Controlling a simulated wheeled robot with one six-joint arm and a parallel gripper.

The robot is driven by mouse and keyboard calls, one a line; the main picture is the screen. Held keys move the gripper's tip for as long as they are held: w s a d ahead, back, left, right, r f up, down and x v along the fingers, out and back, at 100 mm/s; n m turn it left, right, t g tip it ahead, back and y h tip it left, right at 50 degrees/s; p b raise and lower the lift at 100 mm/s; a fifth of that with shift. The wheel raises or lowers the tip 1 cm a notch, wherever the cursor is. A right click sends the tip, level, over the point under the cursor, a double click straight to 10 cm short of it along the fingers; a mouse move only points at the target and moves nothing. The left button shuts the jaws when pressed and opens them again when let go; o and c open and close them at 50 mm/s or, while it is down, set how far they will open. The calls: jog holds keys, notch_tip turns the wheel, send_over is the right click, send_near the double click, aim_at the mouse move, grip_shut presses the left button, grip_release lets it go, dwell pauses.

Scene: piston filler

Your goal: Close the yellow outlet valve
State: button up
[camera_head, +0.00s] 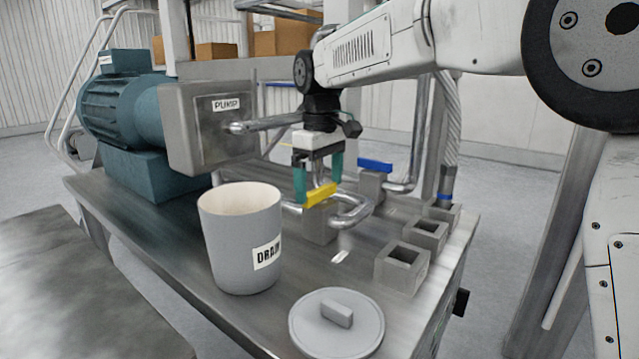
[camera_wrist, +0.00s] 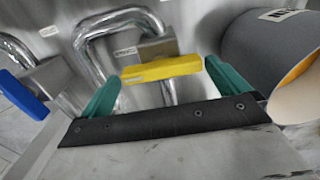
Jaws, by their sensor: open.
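The yellow outlet valve handle (camera_head: 320,194) sits on a grey valve block (camera_head: 319,226) in the bent metal pipe. The handle also shows in the wrist view (camera_wrist: 161,69), lying crosswise between the two fingers. My gripper (camera_head: 319,186) points down at the handle with its green fingers apart. In the wrist view my gripper (camera_wrist: 167,84) is open, with one finger near each end of the handle. I cannot tell whether either finger touches it.
A grey DRAIN bucket (camera_head: 240,240) stands close left of the valve. A blue valve handle (camera_head: 375,165) is behind right. Square grey sockets (camera_head: 403,266) stand to the right. A round lid (camera_head: 336,325) lies in front. The teal pump motor (camera_head: 125,110) is at the back left.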

aim_at(320, 187)
notch_tip(320, 187, up, 7)
jog(key=shift+r, duration=0.1)
dwell(0.4)
jog(key=shift+w, duration=0.15)
jog(key=shift+m, duration=0.8)
jog(key=f, duration=0.1)
jog(key=s+f, duration=0.1)
jog(key=f, duration=0.1)
jog(key=s+d+f, duration=0.1)
jog(key=shift+f, duration=0.25)
jog(key=s+d+f+m, duration=0.1)
jog(key=s+d, duration=0.3)
jog(key=s, duration=0.1)
jog(key=s+d+f+m, duration=0.2)
jog(key=s+d, duration=0.3)
jog(key=s+d+f+m, duration=0.1)
jog(key=s+d, duration=0.4)
jog(key=shift+s+d+f+m, duration=0.1)
jog(key=shift+s+f+m, duration=0.2)
jog(key=shift+f+m, duration=0.1)
jog(key=s+d+f+m, duration=0.2)
jog(key=s+d, duration=0.3)
jog(key=s, duration=0.4)
jog(key=s+d+f+m+t, duration=0.1)
jog(key=s+d+f, duration=0.3)
jog(key=s, duration=0.5)
jog(key=shift+d+f+m, duration=0.15)
jog(key=shift+d+m, duration=0.4)
jog(key=shift+m, duration=0.05)
